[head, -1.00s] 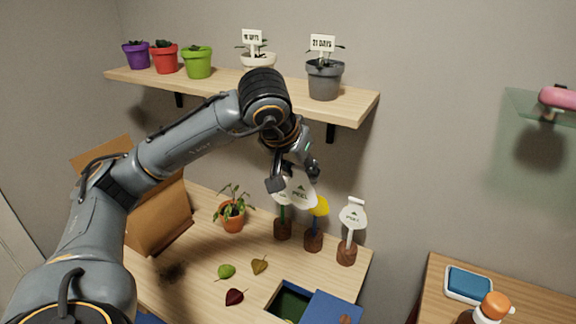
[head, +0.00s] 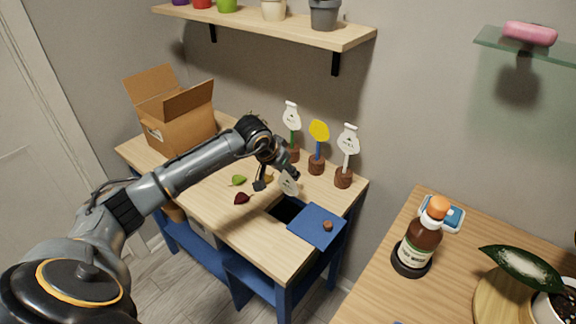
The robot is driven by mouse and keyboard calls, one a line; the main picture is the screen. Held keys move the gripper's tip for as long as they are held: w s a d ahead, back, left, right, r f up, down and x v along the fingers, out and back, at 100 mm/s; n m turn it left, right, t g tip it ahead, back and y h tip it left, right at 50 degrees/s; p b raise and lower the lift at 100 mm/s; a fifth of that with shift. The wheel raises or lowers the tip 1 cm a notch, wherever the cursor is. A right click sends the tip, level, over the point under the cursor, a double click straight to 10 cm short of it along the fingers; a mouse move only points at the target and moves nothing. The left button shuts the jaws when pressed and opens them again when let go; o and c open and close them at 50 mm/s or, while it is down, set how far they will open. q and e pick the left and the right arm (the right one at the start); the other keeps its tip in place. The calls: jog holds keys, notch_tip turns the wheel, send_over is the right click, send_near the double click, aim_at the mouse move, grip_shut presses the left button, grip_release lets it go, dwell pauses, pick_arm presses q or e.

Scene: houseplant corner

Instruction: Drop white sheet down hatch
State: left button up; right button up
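The white sheet (head: 289,184) is a small pale tag with dark print, tilted, just above the hatch. My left gripper (head: 276,181) is over the desk with its dark fingers spread apart. The sheet shows between and below them, near the right finger, and I see no finger closed on it. The hatch (head: 283,212) is a dark square opening in the desk top, directly below the sheet. Its blue cover (head: 318,226) with a brown knob lies to the right, leaving the opening uncovered. My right gripper is not in view.
Three tag stands are at the back: white (head: 291,117), yellow (head: 319,131) and white (head: 348,140). A brown bottle (head: 423,243) is on the right table.

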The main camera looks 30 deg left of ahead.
aim_at(287, 184)
pick_arm(q)
jog(key=shift+f+b, duration=0.3)
jog(key=shift+f, duration=0.45)
jog(key=shift+f+b, duration=0.85)
jog(key=shift+f, duration=1)
notch_tip(287, 184, down, 7)
jog(key=b, duration=0.6)
jog(key=shift+r+b, duration=0.15)
jog(key=shift+b, duration=0.25)
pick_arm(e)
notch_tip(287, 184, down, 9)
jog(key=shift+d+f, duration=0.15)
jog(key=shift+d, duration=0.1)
pick_arm(q)
jog(key=o, duration=0.7)
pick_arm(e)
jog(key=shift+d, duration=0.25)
